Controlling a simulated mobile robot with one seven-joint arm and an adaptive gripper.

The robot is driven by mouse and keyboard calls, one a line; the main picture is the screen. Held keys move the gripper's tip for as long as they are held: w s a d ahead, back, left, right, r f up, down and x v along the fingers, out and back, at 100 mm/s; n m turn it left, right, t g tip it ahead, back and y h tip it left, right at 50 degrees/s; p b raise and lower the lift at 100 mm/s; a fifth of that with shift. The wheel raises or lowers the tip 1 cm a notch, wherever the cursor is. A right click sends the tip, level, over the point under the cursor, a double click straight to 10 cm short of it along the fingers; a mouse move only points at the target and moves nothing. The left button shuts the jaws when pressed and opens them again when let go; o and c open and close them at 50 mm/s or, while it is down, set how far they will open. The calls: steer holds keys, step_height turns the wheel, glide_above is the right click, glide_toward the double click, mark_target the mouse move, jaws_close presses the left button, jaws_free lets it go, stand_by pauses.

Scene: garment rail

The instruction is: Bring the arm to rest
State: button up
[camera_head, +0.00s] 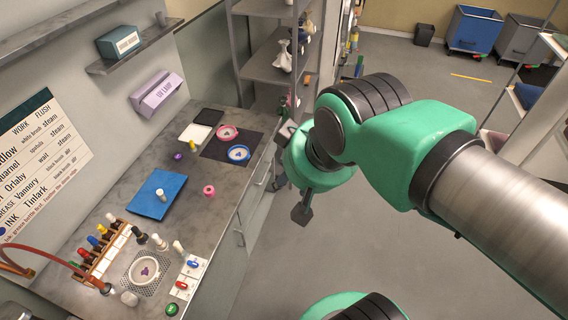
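My green and silver arm reaches in from the right edge and bends over the grey floor beside the counter. My gripper (290,183) is at the arm's far end, next to the counter's front edge. The counter (126,200) carries a blue mat (157,194), a pink ring (227,132) and a blue ring (238,153) on a dark mat, and a rack of coloured bottles (103,247).
A grey shelf unit (264,72) stands beyond the counter. A lilac box (156,92) is on the wall. A blue bin (474,29) and a grey bin (523,40) stand at the back right. The floor (272,270) in front of the counter is clear.

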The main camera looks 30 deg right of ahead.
step_height(320, 180, down, 11)
steer(key=b, duration=1.1)
